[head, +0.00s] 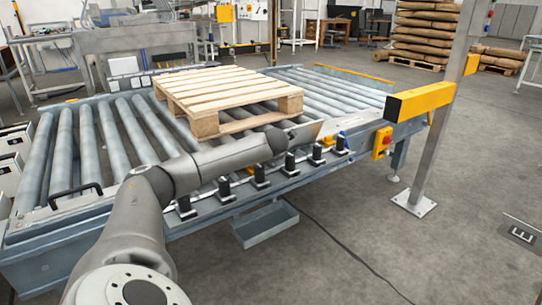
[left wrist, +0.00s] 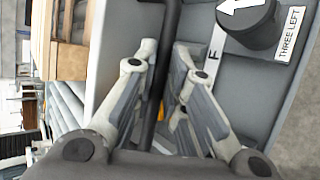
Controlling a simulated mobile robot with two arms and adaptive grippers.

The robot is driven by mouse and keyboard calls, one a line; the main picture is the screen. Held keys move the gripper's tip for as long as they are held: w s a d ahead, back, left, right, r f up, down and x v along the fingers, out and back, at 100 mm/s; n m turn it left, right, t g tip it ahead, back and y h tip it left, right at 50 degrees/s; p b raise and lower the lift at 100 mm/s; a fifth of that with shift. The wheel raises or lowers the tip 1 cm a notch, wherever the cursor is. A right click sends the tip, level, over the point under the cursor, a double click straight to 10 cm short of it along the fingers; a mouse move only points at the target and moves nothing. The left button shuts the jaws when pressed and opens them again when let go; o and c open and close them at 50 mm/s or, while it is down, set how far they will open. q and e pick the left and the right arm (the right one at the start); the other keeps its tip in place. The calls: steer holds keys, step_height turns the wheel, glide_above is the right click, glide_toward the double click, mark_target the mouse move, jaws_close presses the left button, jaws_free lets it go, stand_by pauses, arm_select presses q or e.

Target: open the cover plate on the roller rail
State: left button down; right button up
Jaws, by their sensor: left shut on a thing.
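My left gripper (left wrist: 164,52) is shut on a black bar (left wrist: 168,20) that runs upright between its fingers in the left wrist view. The bar looks like a handle; what it joins is hidden. In the head view my left arm reaches across the near rail (head: 225,195) of the roller conveyor, ending at its right part. My right gripper is not in view.
A wooden pallet (head: 225,90) lies on the rollers (head: 120,125) just behind my arm. Several black knobs line the near rail. A red button box (head: 382,142) and a post with a yellow beam (head: 420,100) stand at right. The floor in front is mostly clear.

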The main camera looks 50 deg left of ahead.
arm_select(q)
steer(key=shift+s+d+f, duration=0.1)
steer(key=shift+d+f, duration=0.1)
steer(key=shift+f, duration=0.25)
steer(key=shift+s+d+f, duration=0.1)
steer(key=shift+d+f, duration=0.1)
steer(key=shift+f, duration=0.25)
steer(key=shift+w, duration=0.1)
steer(key=c, duration=1.5)
jaws_free()
steer(key=shift+d, duration=0.1)
steer(key=shift+r, duration=0.2)
steer(key=shift+r, duration=0.15)
steer(key=v, duration=1.1)
steer(key=shift+s+d+r, duration=0.1)
steer(key=shift+s+r, duration=0.15)
steer(key=shift+r, duration=0.05)
